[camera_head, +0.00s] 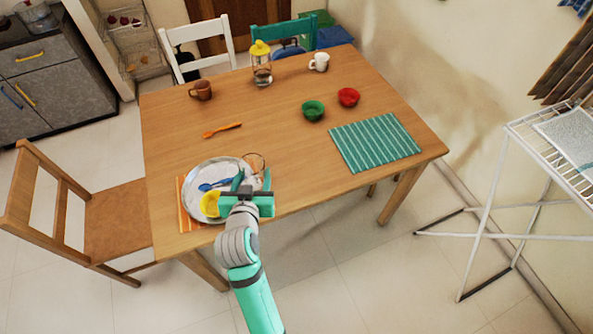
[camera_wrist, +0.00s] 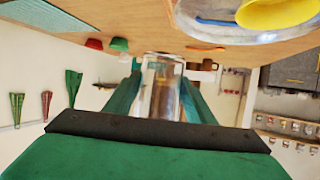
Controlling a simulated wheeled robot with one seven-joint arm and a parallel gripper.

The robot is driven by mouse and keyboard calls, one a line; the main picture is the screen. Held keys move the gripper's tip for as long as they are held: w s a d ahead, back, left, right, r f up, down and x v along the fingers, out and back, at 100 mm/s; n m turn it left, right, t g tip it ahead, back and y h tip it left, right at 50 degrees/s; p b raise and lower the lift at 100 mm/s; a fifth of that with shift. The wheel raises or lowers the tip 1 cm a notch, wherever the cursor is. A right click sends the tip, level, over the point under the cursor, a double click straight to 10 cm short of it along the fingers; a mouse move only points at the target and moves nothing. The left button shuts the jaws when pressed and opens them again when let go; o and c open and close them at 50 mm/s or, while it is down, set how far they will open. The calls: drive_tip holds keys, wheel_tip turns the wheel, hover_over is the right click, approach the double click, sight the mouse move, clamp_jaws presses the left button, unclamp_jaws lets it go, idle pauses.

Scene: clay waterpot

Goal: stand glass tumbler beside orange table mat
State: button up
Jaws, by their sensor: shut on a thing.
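The clear glass tumbler (camera_wrist: 161,82) is between the two fingers of my gripper (camera_wrist: 160,92) in the wrist view. In the head view, its faint rim (camera_head: 255,159) shows just beyond my gripper (camera_head: 253,181). My gripper is shut on the tumbler at the near edge of the table, to the right of the metal plate. I cannot tell whether the tumbler touches the tabletop. The orange striped table mat (camera_head: 184,208) lies at the near left of the table, mostly hidden under the plate and partly behind my gripper.
The metal plate (camera_head: 228,166) holds a blue spoon (camera_head: 214,184) and a yellow bowl (camera_head: 209,204). An orange utensil (camera_head: 222,130) lies beyond. A green bowl (camera_head: 313,110), a red bowl (camera_head: 348,97) and a green striped mat (camera_head: 375,143) are right. Bare wood lies between plate and green mat.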

drive_tip(key=shift+w+r, duration=0.25)
drive_tip(key=shift+r, duration=0.1)
drive_tip(key=shift+w+d, duration=0.2)
drive_tip(key=shift+w, duration=0.05)
drive_tip(key=w+d+f, duration=0.2)
drive_tip(key=w, duration=0.1)
drive_tip(key=w+d+f, duration=0.5)
drive_tip(key=w+f, duration=0.1)
drive_tip(key=w, duration=0.1)
drive_tip(key=shift+d+f, duration=0.15)
drive_tip(key=shift+f, duration=0.05)
drive_tip(key=shift+w+d+f, duration=0.3)
drive_tip(key=shift+w+f, duration=0.1)
drive_tip(key=shift+f, duration=1.8)
drive_tip(key=o, duration=1.2)
drive_tip(key=shift+w+f, duration=0.1)
drive_tip(key=shift+f, duration=0.05)
